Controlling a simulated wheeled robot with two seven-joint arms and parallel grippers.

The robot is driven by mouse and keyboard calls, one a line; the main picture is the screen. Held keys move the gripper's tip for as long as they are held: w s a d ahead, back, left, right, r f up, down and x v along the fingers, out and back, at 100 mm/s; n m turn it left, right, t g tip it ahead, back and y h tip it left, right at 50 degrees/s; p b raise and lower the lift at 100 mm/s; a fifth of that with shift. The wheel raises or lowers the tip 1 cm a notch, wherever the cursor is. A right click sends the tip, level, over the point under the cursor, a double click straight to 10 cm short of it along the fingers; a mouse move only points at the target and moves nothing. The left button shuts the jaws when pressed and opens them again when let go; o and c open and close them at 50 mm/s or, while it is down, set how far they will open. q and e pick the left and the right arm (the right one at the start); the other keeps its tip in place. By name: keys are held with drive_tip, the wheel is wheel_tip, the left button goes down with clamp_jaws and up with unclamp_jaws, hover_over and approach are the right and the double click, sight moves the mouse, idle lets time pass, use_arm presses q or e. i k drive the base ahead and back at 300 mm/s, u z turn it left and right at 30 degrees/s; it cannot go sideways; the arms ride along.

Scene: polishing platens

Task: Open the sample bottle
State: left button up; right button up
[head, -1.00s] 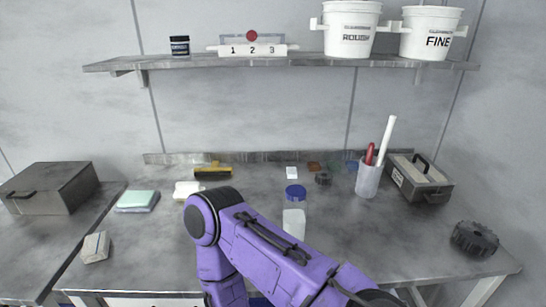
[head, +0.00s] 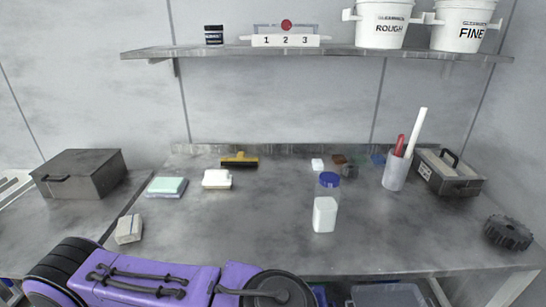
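The sample bottle (head: 325,203) stands upright on the grey bench, right of the middle in the head view. It has a clear body, a white lower part and a blue cap (head: 329,180) on top. Nothing touches it. A purple arm of mine crosses the bottom left of the view, in front of the bench edge and well apart from the bottle. Neither gripper shows in the view.
Sponges (head: 166,187) and a closed grey case (head: 80,174) are left. The bench around the bottle is clear.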

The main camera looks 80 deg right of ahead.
sight(326, 200)
drive_tip(key=i, duration=0.25)
drive_tip(key=z, duration=3.35)
